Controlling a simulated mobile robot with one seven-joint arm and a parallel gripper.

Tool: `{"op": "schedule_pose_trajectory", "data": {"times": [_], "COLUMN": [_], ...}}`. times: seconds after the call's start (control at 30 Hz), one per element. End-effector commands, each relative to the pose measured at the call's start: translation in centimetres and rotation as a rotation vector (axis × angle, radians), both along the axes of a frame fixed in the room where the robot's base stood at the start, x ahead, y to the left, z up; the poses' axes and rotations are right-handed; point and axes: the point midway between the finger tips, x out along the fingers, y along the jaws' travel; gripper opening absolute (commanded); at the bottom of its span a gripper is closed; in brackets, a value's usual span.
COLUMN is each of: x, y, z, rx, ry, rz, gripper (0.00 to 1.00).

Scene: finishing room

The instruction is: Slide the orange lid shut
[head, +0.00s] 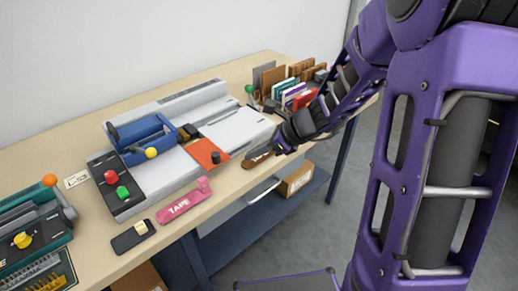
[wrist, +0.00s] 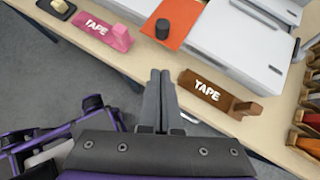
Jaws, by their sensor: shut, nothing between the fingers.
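The orange lid (head: 207,152) is a flat panel with a black knob (head: 216,157), set at the front of the long grey-white machine (head: 178,165). In the wrist view the orange lid (wrist: 188,14) shows at the top, with its black knob (wrist: 162,29) at the near part. My gripper (head: 277,149) is shut and empty, to the right of the lid in the head view. In the wrist view my gripper's fingertips (wrist: 160,76) are together, below the knob and apart from it, near the table's front edge. I cannot tell what lies under the lid.
A brown tape dispenser (wrist: 215,93) lies close to the right of my fingertips. A pink tape dispenser (head: 182,206) lies on the table (head: 158,243) to the left. A blue clamp unit (head: 143,137) stands on the machine. A file rack (head: 292,86) stands at the back right.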

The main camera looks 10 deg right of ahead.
Motion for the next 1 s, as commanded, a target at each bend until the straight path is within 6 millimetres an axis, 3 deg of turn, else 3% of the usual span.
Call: {"op": "schedule_pose_trajectory", "data": {"times": [0.03, 0.23, 0.5, 1.0], "x": [0.4, 1.8, 3.4, 4.0], "y": [0.8, 3.3, 6.2, 6.8], "z": [-1.2, -4.1, -3.5, -3.4], "rx": [0.003, 0.000, -0.001, -0.001], "ry": [0.003, 0.002, -0.001, -0.002], "rz": [0.001, 0.003, 0.001, 0.001], "gripper": [0.00, 0.00, 0.00, 0.00]}}
